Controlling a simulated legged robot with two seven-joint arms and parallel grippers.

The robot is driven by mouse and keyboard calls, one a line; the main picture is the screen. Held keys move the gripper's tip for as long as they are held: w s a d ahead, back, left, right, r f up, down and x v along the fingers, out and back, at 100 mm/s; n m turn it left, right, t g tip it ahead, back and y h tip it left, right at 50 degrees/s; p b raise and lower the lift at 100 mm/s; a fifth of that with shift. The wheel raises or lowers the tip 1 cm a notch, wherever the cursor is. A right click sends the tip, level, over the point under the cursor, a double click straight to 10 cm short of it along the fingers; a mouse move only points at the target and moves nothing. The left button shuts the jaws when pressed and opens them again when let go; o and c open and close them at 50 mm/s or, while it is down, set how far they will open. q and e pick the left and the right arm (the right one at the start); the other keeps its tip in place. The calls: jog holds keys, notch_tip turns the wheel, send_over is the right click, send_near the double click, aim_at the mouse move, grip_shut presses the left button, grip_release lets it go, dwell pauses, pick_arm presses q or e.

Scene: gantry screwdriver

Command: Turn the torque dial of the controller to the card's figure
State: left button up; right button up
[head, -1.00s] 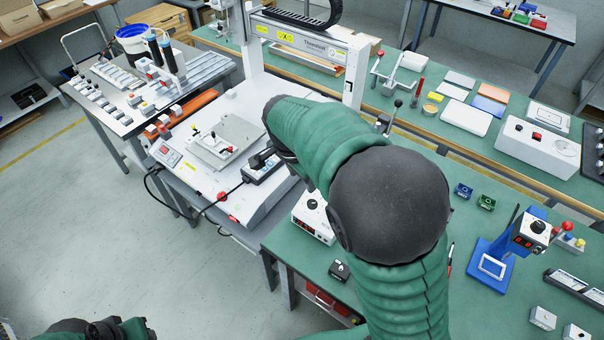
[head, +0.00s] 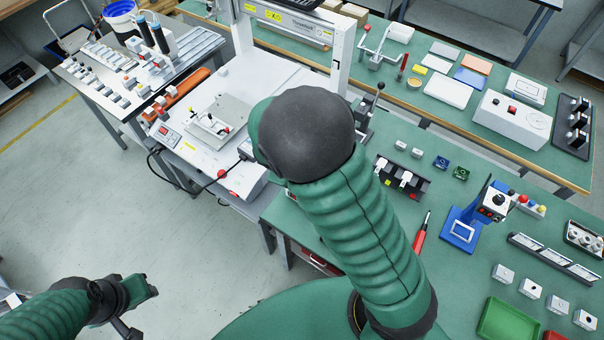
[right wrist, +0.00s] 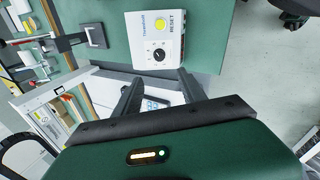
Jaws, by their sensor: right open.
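In the right wrist view the controller (right wrist: 176,22) is a white box with a yellow button (right wrist: 161,25), the word RESET and a round black torque dial (right wrist: 158,56) on a pale scale. The dial's setting is too small to read. My right gripper (right wrist: 160,78) is open and empty, with its two dark fingers just below the dial in the picture and apart from it. In the head view my right arm hides this gripper and the controller. My left gripper (head: 142,288) is at the lower left over the floor; its jaws are unclear. I cannot identify the card.
A white gantry machine (head: 341,50) stands behind my right arm. The green bench at right holds a red screwdriver (head: 421,234), a blue stand (head: 462,229), a black rack (head: 403,180), small white blocks and a green tray (head: 508,320). Open floor lies at left.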

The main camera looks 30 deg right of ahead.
jog(key=x, duration=1.5)
jog(key=shift+w+d+f, duration=0.1)
jog(key=shift+f, duration=0.05)
grip_shut()
